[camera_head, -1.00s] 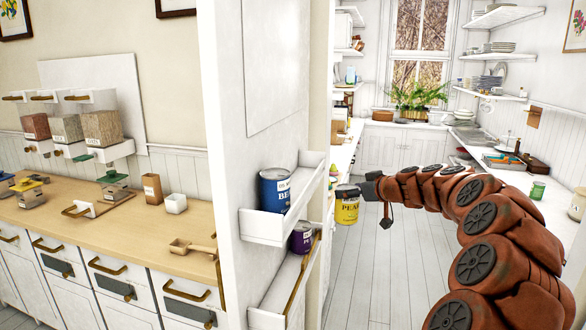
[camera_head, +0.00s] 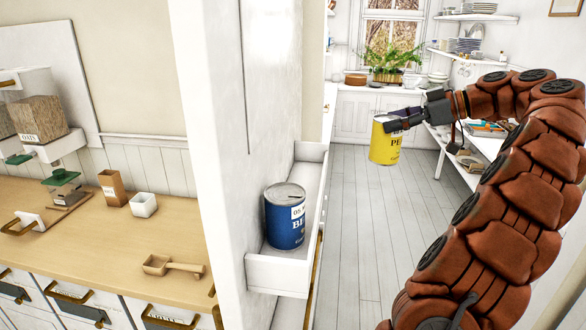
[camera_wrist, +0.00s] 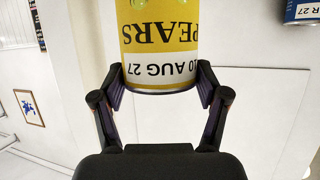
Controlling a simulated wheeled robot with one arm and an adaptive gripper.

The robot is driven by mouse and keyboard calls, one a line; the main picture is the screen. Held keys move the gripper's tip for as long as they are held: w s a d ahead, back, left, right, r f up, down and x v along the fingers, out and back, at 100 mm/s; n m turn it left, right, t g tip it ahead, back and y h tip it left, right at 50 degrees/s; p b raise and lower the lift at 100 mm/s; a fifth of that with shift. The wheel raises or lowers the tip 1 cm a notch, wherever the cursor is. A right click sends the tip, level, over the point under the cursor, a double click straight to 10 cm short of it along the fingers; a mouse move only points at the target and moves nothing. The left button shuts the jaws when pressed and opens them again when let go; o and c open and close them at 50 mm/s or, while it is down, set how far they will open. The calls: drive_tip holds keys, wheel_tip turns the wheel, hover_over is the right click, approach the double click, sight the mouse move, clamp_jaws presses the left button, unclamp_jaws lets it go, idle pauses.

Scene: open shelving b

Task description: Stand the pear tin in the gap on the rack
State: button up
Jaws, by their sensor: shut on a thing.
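The yellow pear tin (camera_head: 384,148) is held in the air by my gripper (camera_head: 400,122), to the right of the rack. In the wrist view my gripper (camera_wrist: 160,85) has its two fingers closed on both sides of the pear tin (camera_wrist: 160,45), whose label appears upside down. The white wall rack (camera_head: 276,275) holds a blue tin (camera_head: 284,222) near the front end of its upper shelf. Bare shelf shows behind the blue tin. The blue tin also shows in part at the wrist view's upper right (camera_wrist: 302,10).
A wall panel (camera_head: 222,150) stands left of the rack. Further left is a wooden counter (camera_head: 100,240) with a scoop (camera_head: 172,266) and small boxes. The floor (camera_head: 350,230) below the pear tin is clear. A white counter with dishes lies beyond my arm.

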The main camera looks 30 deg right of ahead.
drive_tip(key=shift+w+a+b, duration=0.9)
drive_tip(key=shift+a+b, duration=0.3)
drive_tip(key=shift+b, duration=0.35)
drive_tip(key=w+a+b, duration=0.3)
drive_tip(key=w+a, duration=0.8)
drive_tip(key=a, duration=0.2)
wheel_tip(320, 180, down, 7)
drive_tip(key=shift+d+r+p, duration=0.15)
drive_tip(key=shift+r+p, duration=0.05)
drive_tip(key=shift+p, duration=0.95)
drive_tip(key=shift+f+b, duration=0.2)
drive_tip(key=shift+b, duration=0.1)
drive_tip(key=o, duration=1.6)
drive_tip(key=shift+r+p, duration=0.25)
drive_tip(key=shift+p, duration=0.1)
